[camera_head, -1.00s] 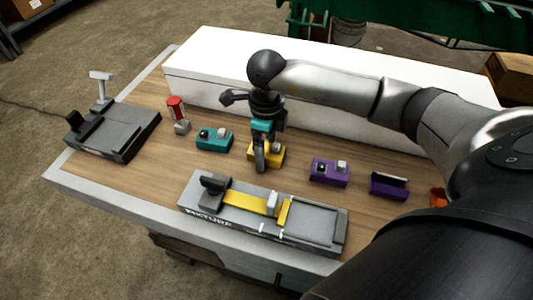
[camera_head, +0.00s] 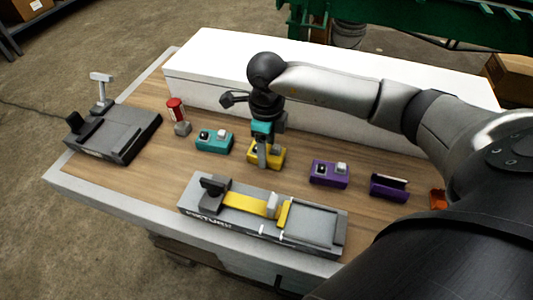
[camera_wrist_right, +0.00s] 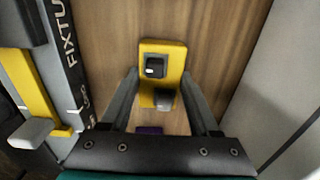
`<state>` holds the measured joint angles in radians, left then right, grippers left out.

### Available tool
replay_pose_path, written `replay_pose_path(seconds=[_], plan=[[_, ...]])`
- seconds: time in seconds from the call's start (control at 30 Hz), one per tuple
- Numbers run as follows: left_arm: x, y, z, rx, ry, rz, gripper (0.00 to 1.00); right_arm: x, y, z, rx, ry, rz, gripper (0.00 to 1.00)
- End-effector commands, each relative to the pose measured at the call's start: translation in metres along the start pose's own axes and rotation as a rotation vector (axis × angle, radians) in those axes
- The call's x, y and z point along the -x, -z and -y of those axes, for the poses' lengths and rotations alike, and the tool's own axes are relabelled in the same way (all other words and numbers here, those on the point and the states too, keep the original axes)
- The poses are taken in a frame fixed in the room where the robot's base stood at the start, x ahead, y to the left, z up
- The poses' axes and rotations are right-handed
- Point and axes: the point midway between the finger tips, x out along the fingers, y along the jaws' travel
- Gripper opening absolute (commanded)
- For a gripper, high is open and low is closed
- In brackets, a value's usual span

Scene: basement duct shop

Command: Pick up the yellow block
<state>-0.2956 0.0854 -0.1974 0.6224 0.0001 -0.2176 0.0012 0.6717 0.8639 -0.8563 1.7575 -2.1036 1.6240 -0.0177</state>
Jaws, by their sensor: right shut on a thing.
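The yellow block (camera_head: 277,158) stands on the wooden tabletop near the middle, with a black switch and a grey knob on its top. My right gripper (camera_head: 262,161) reaches down over it and is shut on it, one finger hiding part of its front. In the right wrist view the yellow block (camera_wrist_right: 174,62) sits between the two fingers (camera_wrist_right: 160,78). I see no clear gap beneath the block. My left gripper is not in view.
A teal block (camera_head: 214,141) is left of the yellow one, a purple block (camera_head: 330,173) right. A grey fixture with a yellow strip (camera_head: 315,222) lies in front. A long white box (camera_head: 200,75) stands behind. A red-topped item (camera_head: 175,108) is further left.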

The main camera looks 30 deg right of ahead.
Motion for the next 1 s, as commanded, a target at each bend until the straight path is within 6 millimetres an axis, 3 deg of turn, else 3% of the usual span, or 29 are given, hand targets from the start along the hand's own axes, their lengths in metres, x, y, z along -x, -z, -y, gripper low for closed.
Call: replay_pose_path(seconds=[0.67,0.83,1.0], plan=[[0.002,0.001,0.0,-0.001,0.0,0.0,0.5,0.01,-0.001,0.001,0.0,0.002,0.003,0.0],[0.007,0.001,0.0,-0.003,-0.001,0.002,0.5,0.035,-0.001,0.001,-0.001,0.004,0.004,0.0],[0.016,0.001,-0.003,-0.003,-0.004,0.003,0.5,0.08,-0.002,0.002,0.0,0.006,0.007,0.0]])
